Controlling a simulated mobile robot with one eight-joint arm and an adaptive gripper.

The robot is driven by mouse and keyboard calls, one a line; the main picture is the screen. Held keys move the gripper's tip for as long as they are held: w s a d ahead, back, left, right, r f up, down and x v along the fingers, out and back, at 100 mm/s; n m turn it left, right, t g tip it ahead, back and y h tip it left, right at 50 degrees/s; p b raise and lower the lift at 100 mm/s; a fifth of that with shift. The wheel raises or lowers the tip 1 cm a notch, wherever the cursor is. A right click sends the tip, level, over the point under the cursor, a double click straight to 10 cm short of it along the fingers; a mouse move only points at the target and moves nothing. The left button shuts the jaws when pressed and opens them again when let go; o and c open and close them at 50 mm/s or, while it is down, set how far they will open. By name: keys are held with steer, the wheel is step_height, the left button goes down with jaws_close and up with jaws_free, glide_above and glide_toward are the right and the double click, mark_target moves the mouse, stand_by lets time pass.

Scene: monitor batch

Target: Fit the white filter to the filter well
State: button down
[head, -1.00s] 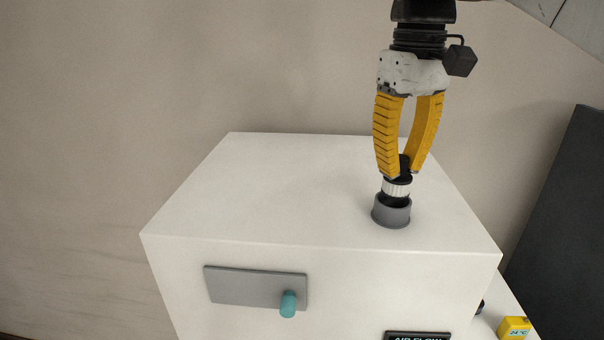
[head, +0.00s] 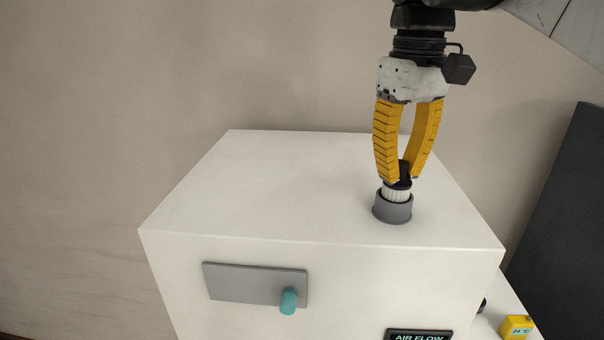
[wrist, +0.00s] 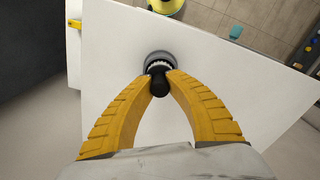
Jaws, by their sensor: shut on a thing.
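The white filter (head: 396,194) has a ribbed white body with a black top and knob. My gripper (head: 399,178) has yellow fingers and is shut on the black knob, holding the filter upright. The grey ring-shaped filter well (head: 393,211) stands on top of the white cabinet (head: 290,185). The filter's lower part is hidden inside the well's rim, with a band of white still showing above it. In the wrist view, the white filter (wrist: 157,66) shows between the fingertips, within the dark ring of the well (wrist: 162,56). How deep it sits cannot be told.
The cabinet's front has a grey plate (head: 240,283) with a teal handle (head: 288,301) and an AIR FLOW display (head: 418,336). A yellow 24 °C box (head: 516,327) is at lower right. A dark panel (head: 565,210) stands at right. The cabinet top is otherwise clear.

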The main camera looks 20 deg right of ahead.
steer(key=shift+f+b, duration=0.65)
steer(key=shift+f, duration=0.6)
stand_by(0.4)
steer(key=c, duration=1.3)
jaws_free()
steer(key=shift+c, duration=0.2)
